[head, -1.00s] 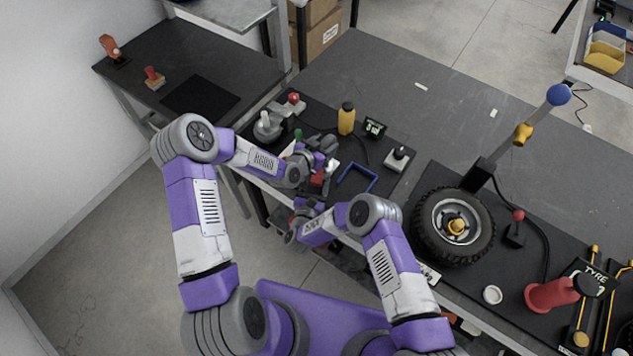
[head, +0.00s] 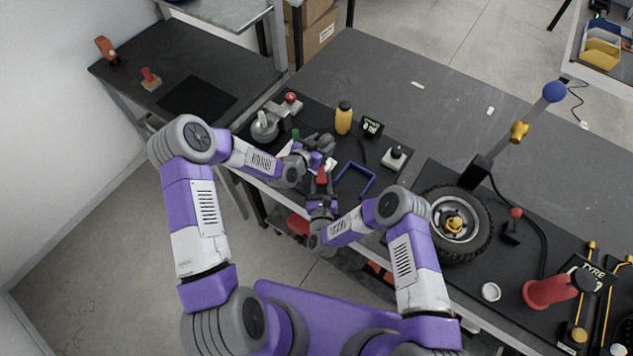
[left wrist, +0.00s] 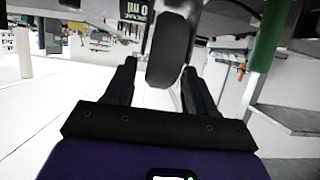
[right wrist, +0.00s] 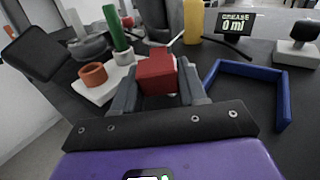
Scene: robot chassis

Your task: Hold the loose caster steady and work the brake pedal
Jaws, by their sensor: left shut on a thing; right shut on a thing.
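The loose caster shows in the left wrist view as a dark wheel (left wrist: 172,50) between the fingers of my left gripper (left wrist: 160,85), which is shut on it. In the head view my left gripper (head: 316,152) hides much of the caster. The red brake pedal (right wrist: 157,74) sits between the fingers of my right gripper (right wrist: 157,92), which is shut on it. In the head view the pedal (head: 322,174) shows just beyond my right gripper (head: 321,190), close below the left one.
A blue U-shaped frame (right wrist: 247,69) lies right of the pedal. A yellow bottle (head: 344,118), a grease display (head: 371,127) and a green rod (right wrist: 113,28) stand near. A large tyre (head: 483,224) lies farther right.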

